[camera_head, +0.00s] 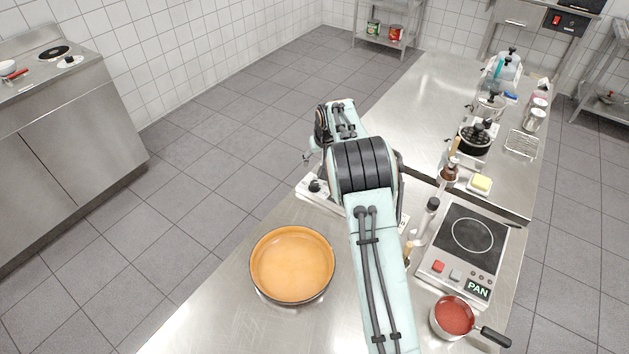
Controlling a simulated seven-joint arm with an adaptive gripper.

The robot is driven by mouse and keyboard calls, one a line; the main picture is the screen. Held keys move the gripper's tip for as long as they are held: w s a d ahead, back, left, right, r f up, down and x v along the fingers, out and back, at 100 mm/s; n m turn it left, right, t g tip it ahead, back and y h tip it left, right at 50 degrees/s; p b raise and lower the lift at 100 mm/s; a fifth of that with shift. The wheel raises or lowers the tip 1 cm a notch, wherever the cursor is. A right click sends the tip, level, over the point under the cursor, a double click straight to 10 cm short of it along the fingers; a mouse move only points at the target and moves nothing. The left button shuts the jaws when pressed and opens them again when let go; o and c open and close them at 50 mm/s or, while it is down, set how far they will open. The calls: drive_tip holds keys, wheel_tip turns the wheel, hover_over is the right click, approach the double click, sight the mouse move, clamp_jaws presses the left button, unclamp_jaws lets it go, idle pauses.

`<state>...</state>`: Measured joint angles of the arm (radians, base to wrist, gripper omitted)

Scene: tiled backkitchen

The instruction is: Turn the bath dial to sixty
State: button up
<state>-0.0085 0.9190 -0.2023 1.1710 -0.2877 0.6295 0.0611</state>
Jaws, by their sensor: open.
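My arm reaches forward over the steel table, and my gripper (309,158) is at its far end, mostly hidden behind the wrist. The little that shows of it is open, above the left edge of the table. Just below it a pale panel (331,200) lies on the table, partly covered by my arm. A black knob (315,186) stands on the panel's left end. No marks or numbers can be read there, so I cannot tell whether this is the bath dial or where it points. The gripper looks apart from the knob.
An orange-filled pan (292,264) stands left of my arm. A black pot (475,139) stands farther back.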

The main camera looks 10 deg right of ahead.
sight(315, 182)
drive_tip(key=x, duration=0.3)
drive_tip(key=s+x, duration=0.1)
drive_tip(key=x, duration=0.3)
drive_tip(key=s+f+x, duration=0.1)
drive_tip(key=x, duration=0.2)
drive_tip(key=shift+w+f, duration=0.1)
drive_tip(key=shift+f, duration=0.05)
clamp_jaws()
drive_tip(key=shift+d+n, duration=0.1)
drive_tip(key=shift+n, duration=0.2)
